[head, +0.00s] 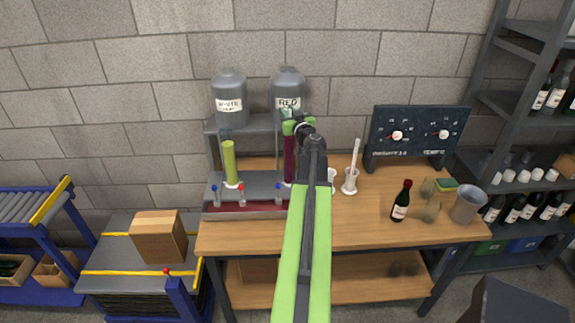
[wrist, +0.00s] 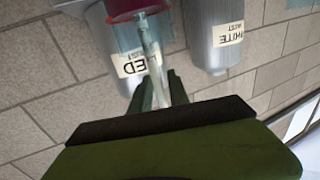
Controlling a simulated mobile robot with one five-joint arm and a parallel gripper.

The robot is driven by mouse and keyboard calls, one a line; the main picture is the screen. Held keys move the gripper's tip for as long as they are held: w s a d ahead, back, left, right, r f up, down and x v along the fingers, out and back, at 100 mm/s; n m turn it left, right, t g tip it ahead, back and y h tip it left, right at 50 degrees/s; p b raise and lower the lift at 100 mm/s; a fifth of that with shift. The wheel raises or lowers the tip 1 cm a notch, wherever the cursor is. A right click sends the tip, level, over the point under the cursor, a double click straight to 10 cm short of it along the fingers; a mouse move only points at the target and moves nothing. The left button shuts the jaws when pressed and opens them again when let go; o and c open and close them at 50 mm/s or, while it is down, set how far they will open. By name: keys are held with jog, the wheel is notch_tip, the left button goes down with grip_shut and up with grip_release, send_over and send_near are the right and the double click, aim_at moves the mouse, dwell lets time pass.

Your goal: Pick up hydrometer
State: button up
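The hydrometer (wrist: 150,48) is a pale, thin glass stem. In the wrist view it runs from the mouth of the clear cylinder of red liquid (wrist: 126,8) to between the fingers of my gripper (wrist: 159,86). Whether the fingers press on the stem or only stand on both sides of it, I cannot tell. In the head view my gripper (head: 288,115) is above the red-filled cylinder (head: 289,160), in front of the RED tank. My arm hides part of that cylinder, and I cannot make out the hydrometer there.
The RED tank (head: 288,90) and WHITE tank (head: 229,98) stand close behind on a grey shelf (head: 257,126). A yellow-green cylinder (head: 231,163) stands left.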

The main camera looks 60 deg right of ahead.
jog(key=shift+w+f, duration=0.1)
jog(key=shift+w, duration=0.05)
jog(key=shift+c, duration=1.2)
grip_shut()
jog(key=shift+r, duration=0.2)
notch_tip(320, 180, up, 28)
jog(key=p, duration=2.8)
jog(key=shift+f, duration=0.15)
